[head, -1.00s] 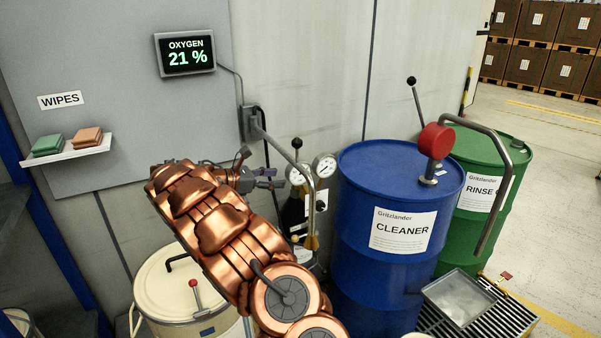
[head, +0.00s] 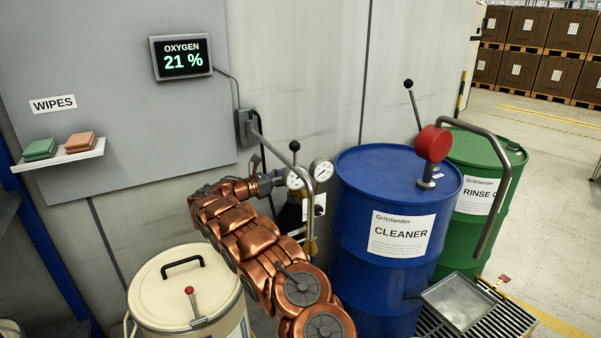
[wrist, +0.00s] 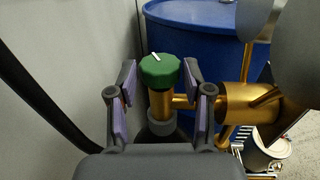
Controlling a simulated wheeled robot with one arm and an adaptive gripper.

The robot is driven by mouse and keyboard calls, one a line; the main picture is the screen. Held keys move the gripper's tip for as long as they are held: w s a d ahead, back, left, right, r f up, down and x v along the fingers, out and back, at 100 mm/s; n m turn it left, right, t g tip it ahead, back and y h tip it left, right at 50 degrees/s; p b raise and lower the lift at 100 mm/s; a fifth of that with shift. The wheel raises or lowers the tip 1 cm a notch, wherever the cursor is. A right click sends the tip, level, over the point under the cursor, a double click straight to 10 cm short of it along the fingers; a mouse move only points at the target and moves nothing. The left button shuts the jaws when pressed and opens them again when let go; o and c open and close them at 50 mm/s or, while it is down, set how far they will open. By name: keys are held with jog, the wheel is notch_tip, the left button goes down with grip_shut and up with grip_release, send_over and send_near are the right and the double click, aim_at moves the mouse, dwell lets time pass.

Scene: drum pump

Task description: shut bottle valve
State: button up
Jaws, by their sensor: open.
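The bottle valve has a green knob (wrist: 160,72) with a white mark on top, on a brass stem (wrist: 161,103). In the wrist view my gripper (wrist: 160,78) is open, with its purple-padded fingers to the left and right of the knob. A gap shows on both sides, and I cannot tell how deep the knob sits between them. In the head view my gripper (head: 268,183) is at the dark gas bottle (head: 290,217), left of the gauges. The knob is hidden there.
Two gauges (head: 322,171) and a brass regulator (wrist: 238,95) sit just right of the valve. The blue CLEANER drum (head: 350,220) stands close on the right. The wall and a black hose (wrist: 40,100) are on the left. A cream drum (head: 185,285) stands in front.

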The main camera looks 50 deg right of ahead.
jog(key=shift+p+x, duration=0.3)
jog(key=shift+x, duration=2.25)
jog(key=shift+c, duration=0.2)
jog(key=shift+f, duration=0.15)
jog(key=c, duration=0.8)
jog(key=shift+c, duration=0.3)
